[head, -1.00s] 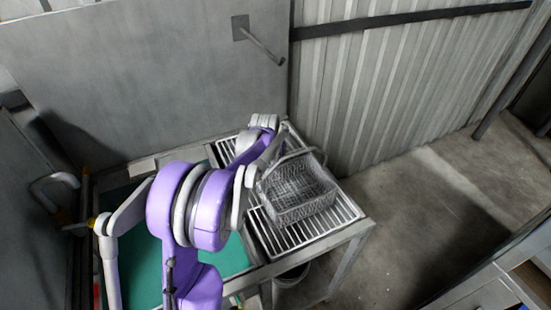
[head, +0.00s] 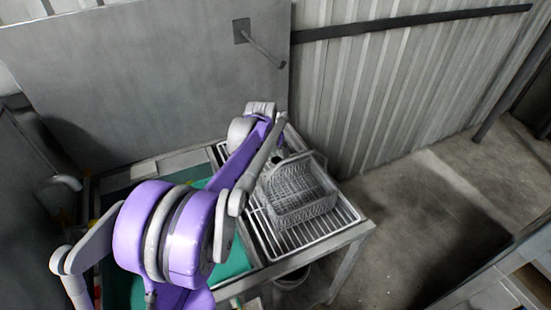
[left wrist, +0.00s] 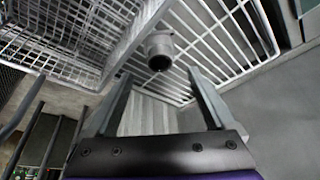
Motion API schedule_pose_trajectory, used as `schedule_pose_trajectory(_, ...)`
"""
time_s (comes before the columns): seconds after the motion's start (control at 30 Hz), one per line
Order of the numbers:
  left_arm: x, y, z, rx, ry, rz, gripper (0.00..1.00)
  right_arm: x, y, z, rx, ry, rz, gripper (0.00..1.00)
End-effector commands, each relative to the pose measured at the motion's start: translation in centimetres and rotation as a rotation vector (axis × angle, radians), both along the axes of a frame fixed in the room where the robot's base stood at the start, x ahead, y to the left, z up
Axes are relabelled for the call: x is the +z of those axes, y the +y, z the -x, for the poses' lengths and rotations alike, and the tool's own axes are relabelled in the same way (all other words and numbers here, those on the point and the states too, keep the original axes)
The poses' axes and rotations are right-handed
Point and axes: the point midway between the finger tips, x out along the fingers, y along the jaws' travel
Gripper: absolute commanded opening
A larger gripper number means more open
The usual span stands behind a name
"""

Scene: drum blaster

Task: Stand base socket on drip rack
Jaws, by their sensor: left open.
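The base socket (left wrist: 160,48) is a short grey cylinder with a dark round opening in the left wrist view. It sits at the wire drip rack (left wrist: 232,45), beside the wire basket (left wrist: 75,35). My left gripper (left wrist: 160,76) is open, with its two fingers apart below the socket in the picture and not closed on it. I cannot tell whether the socket is fully upright. In the head view the drip rack (head: 335,222) lies on the table's right part, and my left arm hides most of the gripper and the socket. My right gripper is not in view.
The wire basket (head: 300,195) with a raised handle stands on the rack close to my left arm. A green surface (head: 235,262) lies left of the rack. A metal panel (head: 150,80) with a peg rises behind. A bucket (head: 292,277) stands below the table.

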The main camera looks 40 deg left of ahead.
Motion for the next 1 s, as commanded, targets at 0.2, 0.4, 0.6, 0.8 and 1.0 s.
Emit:
schedule_pose_trajectory(0.2, 3.5, -0.5, 1.4, 0.001, 0.0, 0.0, 0.88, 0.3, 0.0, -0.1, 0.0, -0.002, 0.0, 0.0)
schedule_pose_trajectory(0.4, 4.6, -0.6, 1.8, 0.001, 0.0, 0.0, 0.88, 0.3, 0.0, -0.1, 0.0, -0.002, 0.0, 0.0)
schedule_pose_trajectory(0.6, 4.7, -0.6, 1.8, 0.0, 0.0, 0.0, 0.88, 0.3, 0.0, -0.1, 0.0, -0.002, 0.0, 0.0)
schedule_pose_trajectory(0.8, 4.6, -0.6, 1.8, 0.0, 0.0, 0.0, 0.88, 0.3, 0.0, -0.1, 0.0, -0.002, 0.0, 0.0)
schedule_pose_trajectory(1.0, 4.6, -0.6, 1.8, 0.0, 0.0, 0.0, 0.88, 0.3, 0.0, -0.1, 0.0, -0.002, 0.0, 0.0)
